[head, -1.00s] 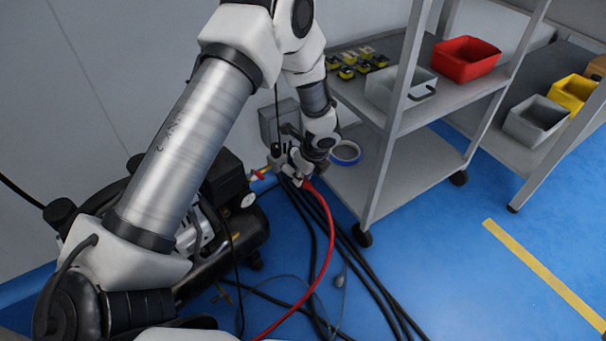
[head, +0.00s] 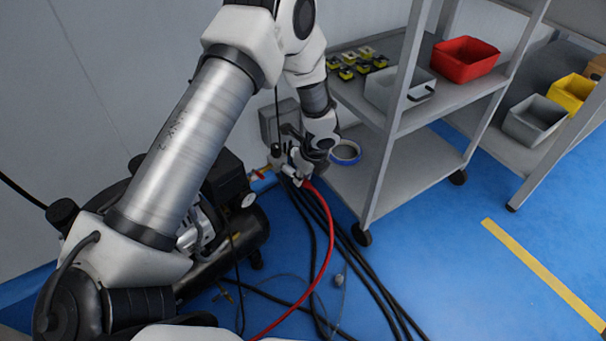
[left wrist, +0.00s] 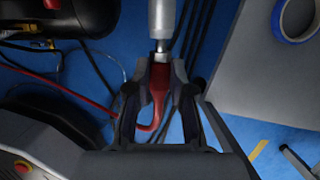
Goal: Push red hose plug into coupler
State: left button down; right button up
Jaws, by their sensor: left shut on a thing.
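My left gripper (head: 297,168) is low by the compressor in the head view. In the left wrist view the gripper (left wrist: 158,88) is shut on the red hose plug (left wrist: 160,83). The plug's narrow metal end points up in the picture, in line with a pale metal cylinder (left wrist: 162,18) that looks like the coupler. The two seem to meet end to end; how deep the plug sits I cannot tell. The red hose (head: 328,232) runs from the gripper down across the floor. My right gripper is not in view.
A black compressor (head: 238,232) stands left of the gripper. A grey shelf cart (head: 400,170) is close on the right, with a blue tape roll (head: 345,152) on its lower shelf. Black cables (head: 375,285) lie on the blue floor.

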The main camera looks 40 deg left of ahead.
pick_arm(q)
jog(key=shift+w+a, duration=0.1)
jog(key=shift+a, duration=0.55)
dwell(0.6)
jog(key=c, duration=0.9)
grip_release()
jog(key=shift+c, duration=0.2)
